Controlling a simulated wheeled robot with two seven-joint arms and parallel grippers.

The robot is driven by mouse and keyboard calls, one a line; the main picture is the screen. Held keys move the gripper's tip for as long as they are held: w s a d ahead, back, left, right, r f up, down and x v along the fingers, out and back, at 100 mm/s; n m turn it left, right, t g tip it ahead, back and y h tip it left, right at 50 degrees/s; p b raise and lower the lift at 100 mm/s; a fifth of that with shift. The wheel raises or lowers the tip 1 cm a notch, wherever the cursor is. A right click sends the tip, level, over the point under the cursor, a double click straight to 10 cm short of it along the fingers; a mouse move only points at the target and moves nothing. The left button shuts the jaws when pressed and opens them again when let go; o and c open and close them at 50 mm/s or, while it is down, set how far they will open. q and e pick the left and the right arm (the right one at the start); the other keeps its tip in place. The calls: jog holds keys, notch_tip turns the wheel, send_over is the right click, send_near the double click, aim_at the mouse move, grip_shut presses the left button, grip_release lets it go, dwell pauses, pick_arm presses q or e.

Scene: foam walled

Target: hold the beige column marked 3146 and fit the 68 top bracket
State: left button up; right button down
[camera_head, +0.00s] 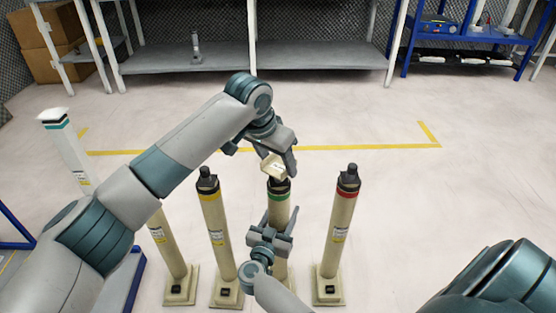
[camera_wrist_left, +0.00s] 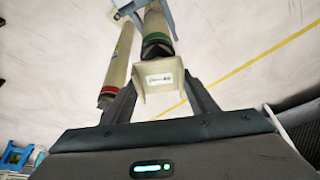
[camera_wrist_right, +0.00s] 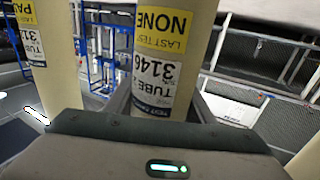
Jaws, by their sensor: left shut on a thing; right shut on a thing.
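The beige column (camera_head: 280,209) with a green band and dark tip stands upright on a square base. My right gripper (camera_head: 270,238) is shut around its shaft. In the right wrist view the column (camera_wrist_right: 172,55) shows an upside-down label reading TUBE 3146. My left gripper (camera_head: 280,163) is shut on the small beige top bracket (camera_head: 272,167) at the column's top. In the left wrist view the bracket (camera_wrist_left: 159,82) sits between the fingers, with the column's dark tip (camera_wrist_left: 156,50) right beside its edge. I cannot tell whether they touch. The number 68 is not readable.
A yellow-banded column (camera_head: 216,232) and a red-banded column (camera_head: 339,230) stand close on either side. A teal-banded column (camera_head: 68,150) with a white top stands far left, another column (camera_head: 170,250) nearer. Grey shelving (camera_head: 230,55) lines the back; open floor lies between.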

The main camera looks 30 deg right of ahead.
pick_arm(q)
jog(key=shift+f, duration=0.9)
pick_arm(e)
jog(key=shift+f, duration=0.1)
pick_arm(q)
jog(key=o, duration=1.2)
jog(key=shift+r, duration=0.15)
jog(key=v, duration=1.2)
pick_arm(e)
jog(key=c, duration=0.7)
grip_release()
jog(key=shift+c, duration=0.2)
jog(key=shift+a, duration=0.1)
jog(key=v, duration=1.2)
